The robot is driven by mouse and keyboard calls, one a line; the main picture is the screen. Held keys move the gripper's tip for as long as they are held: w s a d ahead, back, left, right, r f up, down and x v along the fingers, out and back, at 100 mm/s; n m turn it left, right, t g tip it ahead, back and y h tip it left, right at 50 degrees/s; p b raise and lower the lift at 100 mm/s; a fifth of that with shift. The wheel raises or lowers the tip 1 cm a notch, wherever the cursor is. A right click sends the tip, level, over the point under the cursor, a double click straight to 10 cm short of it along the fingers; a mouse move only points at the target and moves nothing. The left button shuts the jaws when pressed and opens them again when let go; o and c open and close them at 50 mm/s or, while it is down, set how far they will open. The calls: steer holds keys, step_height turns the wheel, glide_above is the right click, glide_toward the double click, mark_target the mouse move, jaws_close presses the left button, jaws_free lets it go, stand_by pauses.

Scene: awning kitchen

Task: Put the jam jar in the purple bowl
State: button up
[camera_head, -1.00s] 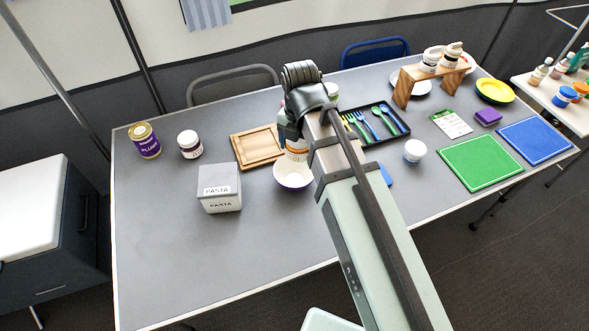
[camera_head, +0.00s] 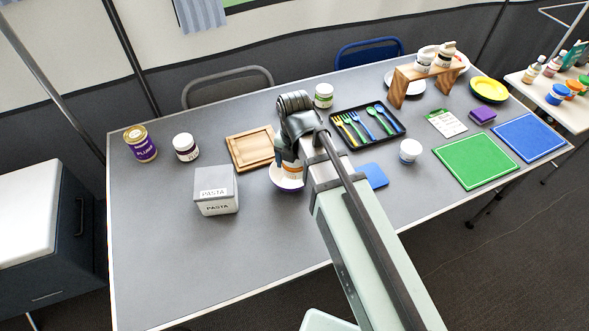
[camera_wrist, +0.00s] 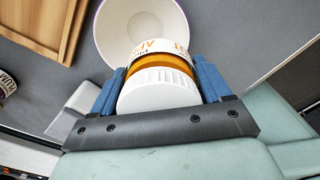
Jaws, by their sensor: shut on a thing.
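In the head view the jar (camera_head: 293,170) is beneath my gripper (camera_head: 290,155), at the purple bowl. The bowl (camera_head: 276,180) is white inside with a purple outside, and the jar hides part of it. In the wrist view the bowl (camera_wrist: 112,30) lies just beyond the jar's label end. I cannot tell whether the jar touches the bowl.
A pasta box (camera_head: 215,190) stands left of the bowl, and a wooden tray (camera_head: 235,160) lies behind-left. A cutlery tray (camera_head: 345,138), a blue mat (camera_head: 374,175) and a white tub (camera_head: 409,151) are to the right. The table front left is clear.

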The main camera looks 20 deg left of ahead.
mark_target(295, 172)
steer(key=shift+f, duration=1.4)
steer(key=shift+f, duration=0.45)
steer(key=o, duration=1.2)
steer(key=shift+r, duration=6.45)
